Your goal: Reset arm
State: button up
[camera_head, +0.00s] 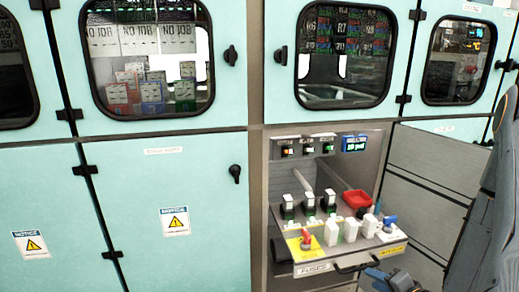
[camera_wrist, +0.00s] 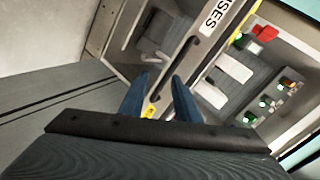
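My gripper (camera_wrist: 161,76) shows in the wrist view as two blue fingers standing apart with nothing between them. Beyond the fingers are the black handle and the front edge of the shelf labelled "FUSES" (camera_wrist: 213,22). In the head view, the blue end of my gripper (camera_head: 390,280) is at the bottom edge, below and right of the shelf's handle (camera_head: 357,262). Its fingertips cannot be made out clearly there. My grey arm rises along the right edge of the head view.

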jog(key=s+a+r+n+g+h, duration=0.1)
jog(key=a+r+n+g+h, duration=0.15)
jog(key=r, duration=0.25)
jog(key=a+r+n+g+h, duration=0.1)
jog(key=a+r+n+g, duration=0.1)
jog(key=r+n+g, duration=0.2)
jog(key=s+a+r+n+g+y, duration=0.1)
jog(key=s+a+r+n+g, duration=0.3)
jog(key=s+a+r, duration=0.7)
jog(key=s+a+g+p, duration=0.1)
jog(key=s+a, duration=0.1)
jog(key=s, duration=0.1)
jog(key=shift+s+r+n, duration=0.35)
jog(key=shift+r, duration=0.05)
jog(key=shift+o, duration=0.3)
dwell(0.4)
